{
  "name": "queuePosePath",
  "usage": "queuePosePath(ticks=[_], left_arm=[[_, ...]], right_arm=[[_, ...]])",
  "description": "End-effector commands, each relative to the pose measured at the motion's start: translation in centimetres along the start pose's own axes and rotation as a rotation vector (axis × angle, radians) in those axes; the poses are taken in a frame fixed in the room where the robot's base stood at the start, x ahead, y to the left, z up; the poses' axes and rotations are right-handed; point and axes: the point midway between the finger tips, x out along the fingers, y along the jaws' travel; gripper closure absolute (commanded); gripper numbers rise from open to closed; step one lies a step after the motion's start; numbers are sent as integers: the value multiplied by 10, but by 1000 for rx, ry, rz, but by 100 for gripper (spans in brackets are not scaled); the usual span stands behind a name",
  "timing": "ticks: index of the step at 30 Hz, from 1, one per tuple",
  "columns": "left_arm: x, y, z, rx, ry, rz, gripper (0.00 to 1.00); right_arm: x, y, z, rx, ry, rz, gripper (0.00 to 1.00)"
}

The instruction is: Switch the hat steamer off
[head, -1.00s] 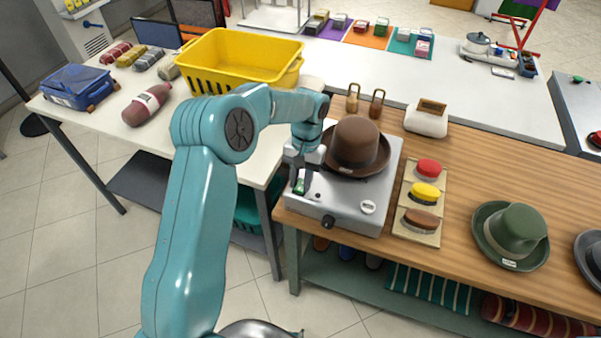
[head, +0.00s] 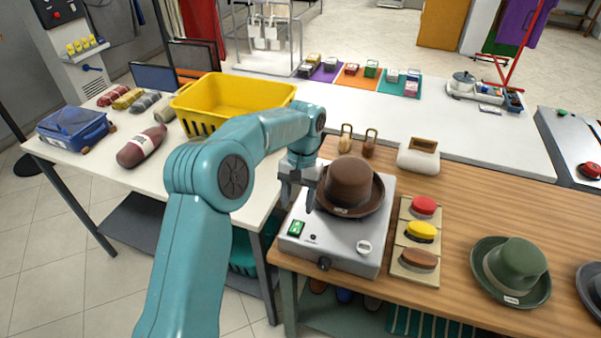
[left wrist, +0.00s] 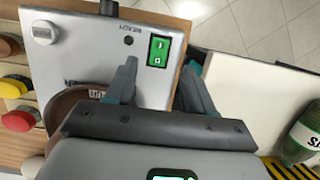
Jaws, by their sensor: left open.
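The hat steamer (head: 340,250) is a grey metal box on the wooden bench, with a brown hat (head: 350,187) on its top. Its green rocker switch (head: 296,228) is at the front left of the top; the left wrist view shows the switch (left wrist: 159,50) clearly, with white marks on it. A black knob (head: 324,263) is on the front face and a round white dial (head: 364,247) on the right. My left gripper (head: 296,208) is open and empty above the steamer's left side, just behind the switch, its fingers pointing down. My right gripper is not in view.
Several brushes lie on a wooden rack (head: 405,255) to the steamer's right, and a green hat (head: 511,272) is farther right. A white table with a yellow basket (head: 237,97) and a blue case (head: 74,128) stands at the left.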

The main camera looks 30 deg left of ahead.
Motion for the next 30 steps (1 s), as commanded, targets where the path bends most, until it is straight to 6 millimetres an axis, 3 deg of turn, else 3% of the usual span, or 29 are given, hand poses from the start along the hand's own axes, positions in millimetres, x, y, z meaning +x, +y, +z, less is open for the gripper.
queuePosePath(ticks=[6,12,30], left_arm=[[-59,1,0,0,3,0,47],[-88,1,0,1,1,0,47],[-97,0,0,1,-1,0,47]], right_arm=[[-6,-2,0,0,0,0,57],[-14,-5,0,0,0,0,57],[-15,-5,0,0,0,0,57]])
